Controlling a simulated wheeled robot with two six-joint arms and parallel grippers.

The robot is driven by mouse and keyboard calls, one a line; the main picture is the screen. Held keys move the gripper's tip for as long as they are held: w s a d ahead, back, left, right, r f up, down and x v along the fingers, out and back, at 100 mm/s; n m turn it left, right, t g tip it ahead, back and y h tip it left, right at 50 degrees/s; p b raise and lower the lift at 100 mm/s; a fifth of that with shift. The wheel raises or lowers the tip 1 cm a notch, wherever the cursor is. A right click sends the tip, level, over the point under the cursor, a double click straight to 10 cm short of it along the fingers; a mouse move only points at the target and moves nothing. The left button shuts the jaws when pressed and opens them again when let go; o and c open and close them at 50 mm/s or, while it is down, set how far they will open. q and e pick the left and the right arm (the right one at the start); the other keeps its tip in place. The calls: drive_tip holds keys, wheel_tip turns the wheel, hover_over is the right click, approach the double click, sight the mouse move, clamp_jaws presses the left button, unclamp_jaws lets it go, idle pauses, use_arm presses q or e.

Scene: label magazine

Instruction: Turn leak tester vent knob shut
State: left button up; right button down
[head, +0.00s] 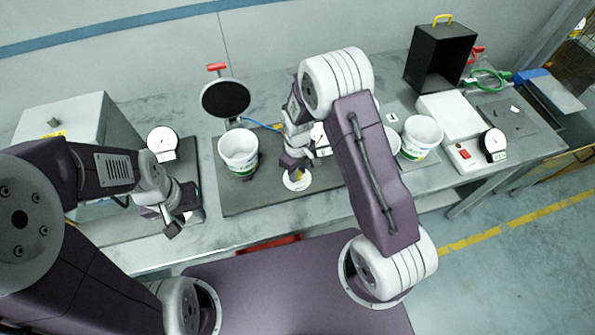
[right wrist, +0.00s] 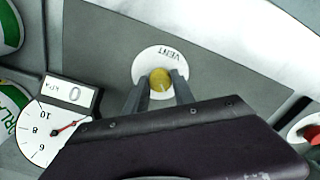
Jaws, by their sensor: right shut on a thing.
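The yellow vent knob (right wrist: 161,79) sits on a white disc (right wrist: 143,64) marked VENT in the right wrist view. My right gripper (right wrist: 160,97) is shut on the knob, one finger on each side. In the head view my right gripper (head: 293,165) is over the white vent disc (head: 297,183), and the knob is mostly hidden.
A white tub (head: 238,150) stands left of my right gripper, another (head: 421,136) to its right. A round black plate (head: 226,98) with a red handle stands behind. A gauge (head: 163,142) is near my left gripper. A black open box (head: 438,58) stands at the back right.

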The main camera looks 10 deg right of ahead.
drive_tip(key=shift+w+r, duration=0.1)
drive_tip(key=shift+w, duration=0.1)
drive_tip(key=c, duration=1.3)
unclamp_jaws()
drive_tip(key=shift+c, duration=0.2)
drive_tip(key=shift+o, duration=1.4)
drive_tip(key=shift+a, duration=0.1)
drive_tip(key=shift+s, duration=0.1)
wheel_tip(320, 180, up, 9)
drive_tip(key=b, duration=0.1)
drive_tip(key=shift+b, duration=0.3)
